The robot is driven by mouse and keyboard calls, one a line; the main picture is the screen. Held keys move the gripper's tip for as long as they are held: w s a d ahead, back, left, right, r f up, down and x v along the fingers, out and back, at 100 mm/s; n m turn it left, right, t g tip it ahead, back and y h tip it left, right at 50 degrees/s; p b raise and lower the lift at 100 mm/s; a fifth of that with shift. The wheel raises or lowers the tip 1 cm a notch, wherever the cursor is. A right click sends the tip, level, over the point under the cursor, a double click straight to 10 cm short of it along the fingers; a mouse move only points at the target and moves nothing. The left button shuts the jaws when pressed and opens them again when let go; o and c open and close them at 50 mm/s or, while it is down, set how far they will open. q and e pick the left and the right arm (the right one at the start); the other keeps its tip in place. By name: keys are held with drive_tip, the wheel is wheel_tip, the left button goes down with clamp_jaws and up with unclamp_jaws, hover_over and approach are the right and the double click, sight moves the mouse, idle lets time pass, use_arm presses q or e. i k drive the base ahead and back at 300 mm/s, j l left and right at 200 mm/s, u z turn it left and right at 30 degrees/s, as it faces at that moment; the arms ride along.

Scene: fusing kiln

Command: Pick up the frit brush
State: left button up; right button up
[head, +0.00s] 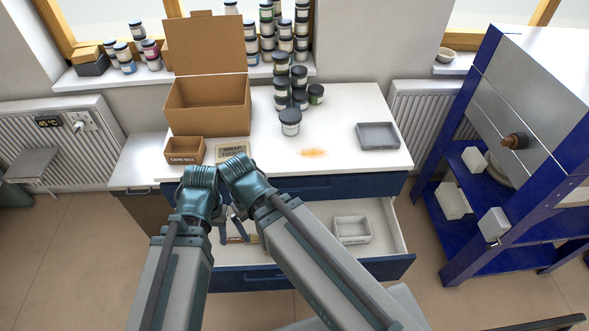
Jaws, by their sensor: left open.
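My left gripper (232,229) is open over the left part of the open drawer (384,232), partly covered by my arms. A small brown and yellowish thing (240,239) lies in the drawer right at its fingers. It may be the frit brush, but too little of it shows to tell. My right arm comes in from the right, and its gripper is hidden from view. A patch of orange frit (313,153) lies on the white worktop (340,176).
A grey tray (378,136), an open cardboard box (208,107), a small card box (184,151) and several jars (290,122) stand on the worktop. A white tray (351,230) sits in the drawer. A blue kiln stand (450,185) is at right.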

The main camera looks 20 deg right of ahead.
sight(254, 239)
drive_tip(key=i+j, duration=0.1)
drive_tip(key=j, duration=0.35)
drive_tip(key=i+j, duration=0.1)
drive_tip(key=j, duration=0.4)
drive_tip(key=i+j, duration=0.15)
drive_tip(key=j, duration=0.3)
drive_tip(key=i+j, duration=0.1)
drive_tip(key=j, duration=0.35)
drive_tip(key=z, duration=1.65)
